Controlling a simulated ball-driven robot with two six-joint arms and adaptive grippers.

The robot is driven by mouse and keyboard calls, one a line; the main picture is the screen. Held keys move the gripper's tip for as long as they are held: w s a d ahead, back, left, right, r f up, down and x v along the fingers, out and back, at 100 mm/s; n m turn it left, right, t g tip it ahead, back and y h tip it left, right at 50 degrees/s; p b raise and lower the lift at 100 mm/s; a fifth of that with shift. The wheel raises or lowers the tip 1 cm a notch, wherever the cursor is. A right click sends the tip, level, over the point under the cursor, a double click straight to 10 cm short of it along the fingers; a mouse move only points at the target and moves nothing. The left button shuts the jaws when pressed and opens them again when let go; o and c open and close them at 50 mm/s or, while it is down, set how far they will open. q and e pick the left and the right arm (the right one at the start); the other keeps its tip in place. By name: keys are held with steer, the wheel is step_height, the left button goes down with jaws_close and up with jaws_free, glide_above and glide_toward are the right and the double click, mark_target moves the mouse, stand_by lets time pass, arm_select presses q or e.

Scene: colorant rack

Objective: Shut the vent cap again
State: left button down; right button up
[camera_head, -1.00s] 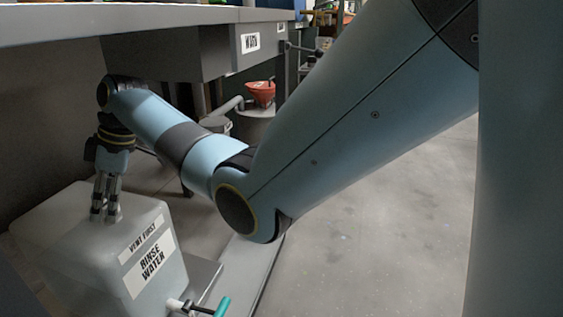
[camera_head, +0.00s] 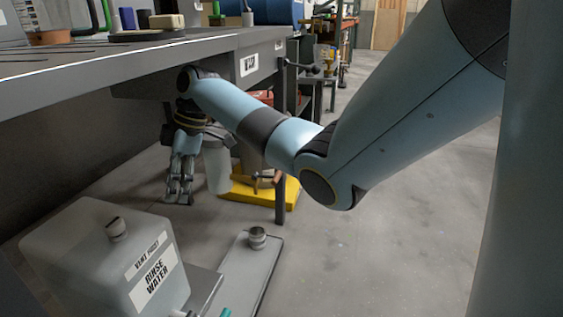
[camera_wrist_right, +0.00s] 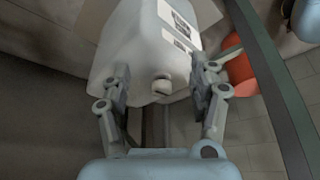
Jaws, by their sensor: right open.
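The pale rinse-water jug (camera_head: 75,255) stands at the lower left in the head view, with two labels on its front. A round grey vent cap (camera_head: 116,229) with a dark bar across it sits on its top; I cannot tell whether it is tight. My right gripper (camera_head: 179,198) hangs fingers down beyond the jug, open, empty and apart from the cap. In the right wrist view a pale labelled jug (camera_wrist_right: 130,50) with a round cap (camera_wrist_right: 161,85) lies beyond the spread fingers (camera_wrist_right: 160,88); its lettering is unreadable. My left gripper is out of view.
A grey workbench (camera_head: 150,52) overhangs at the upper left. A pale container (camera_head: 217,168) stands behind my right gripper, near a yellow tray (camera_head: 245,191). A small round metal piece (camera_head: 257,237) stands on a grey platform beside the jug. The floor to the right is clear.

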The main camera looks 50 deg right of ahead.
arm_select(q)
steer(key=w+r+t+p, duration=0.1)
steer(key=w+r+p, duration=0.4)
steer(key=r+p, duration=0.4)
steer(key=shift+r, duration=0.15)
arm_select(e)
steer(key=s+d+f+m+h, duration=0.1)
steer(key=s+f+m, duration=0.3)
steer(key=s+f, duration=0.8)
steer(key=s+d+f+m+h, duration=0.1)
steer(key=s+f+m, duration=0.4)
steer(key=s+f, duration=0.7)
steer(key=shift+s+d+f+g+h, duration=0.25)
steer(key=shift+s+d+g+h, duration=0.1)
steer(key=shift+s+h, duration=0.65)
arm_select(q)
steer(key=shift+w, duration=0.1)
arm_select(e)
steer(key=shift+s, duration=0.15)
